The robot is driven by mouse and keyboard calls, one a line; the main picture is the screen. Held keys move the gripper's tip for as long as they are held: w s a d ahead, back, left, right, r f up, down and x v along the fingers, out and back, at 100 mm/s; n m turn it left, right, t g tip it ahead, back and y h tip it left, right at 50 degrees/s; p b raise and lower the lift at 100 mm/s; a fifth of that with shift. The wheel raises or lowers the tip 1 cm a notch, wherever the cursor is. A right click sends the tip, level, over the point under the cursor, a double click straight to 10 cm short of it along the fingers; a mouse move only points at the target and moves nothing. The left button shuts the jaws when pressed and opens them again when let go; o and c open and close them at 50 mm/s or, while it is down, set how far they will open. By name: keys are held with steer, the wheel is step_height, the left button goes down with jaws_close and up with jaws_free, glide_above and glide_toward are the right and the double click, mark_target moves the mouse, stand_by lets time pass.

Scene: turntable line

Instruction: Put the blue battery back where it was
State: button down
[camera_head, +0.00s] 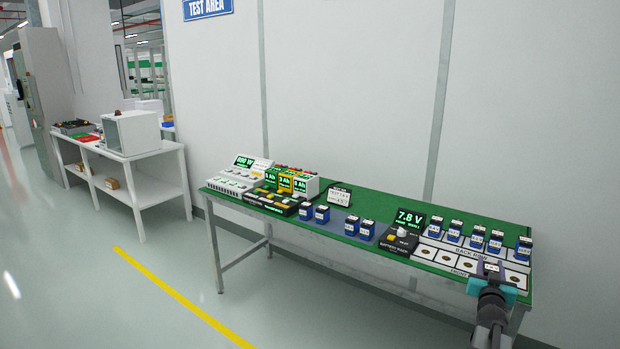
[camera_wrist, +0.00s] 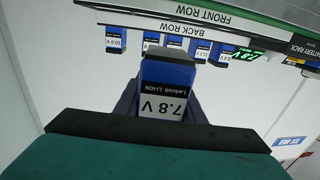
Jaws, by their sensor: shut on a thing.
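My gripper (camera_head: 490,281) is over the front right end of the green-topped table and is shut on a blue battery (camera_wrist: 168,84). In the wrist view this battery fills the space between the dark fingers, and its label reads 7.8 V, upside down. In the head view only a little of it shows at the gripper. The front row (camera_head: 444,257) is a white strip with round sockets, which show no batteries. Several blue batteries (camera_head: 477,237) stand in the back row behind it. I cannot tell whether the held battery touches the strip.
A tester (camera_head: 399,239) with a 7.8 V display (camera_head: 410,218) stands left of the rows. Several more blue batteries (camera_head: 322,214) stand left of it, near a rack (camera_head: 270,202) and coloured units with displays (camera_head: 292,181). A wall is behind the table; open floor lies in front.

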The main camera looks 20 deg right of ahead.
steer(key=w+a+n+t+y, duration=0.35)
steer(key=w+a, duration=0.55)
steer(key=a, duration=0.5)
steer(key=w+a+n+t+y, duration=0.25)
steer(key=w+a+y, duration=0.25)
steer(key=w+a, duration=0.6)
steer(key=a+f+n+g+y, duration=0.15)
steer(key=a+n+y, duration=0.85)
steer(key=a, duration=2)
steer(key=s+a+f+n+g+y, duration=0.1)
steer(key=s+a+n+g+y, duration=0.3)
steer(key=s+a+y, duration=0.5)
steer(key=shift+s+a+f+g, duration=0.2)
steer(key=shift+a+f+g, duration=0.15)
steer(key=shift+a+g, duration=0.6)
steer(key=shift+d+y, duration=0.2)
steer(key=shift+y, duration=0.05)
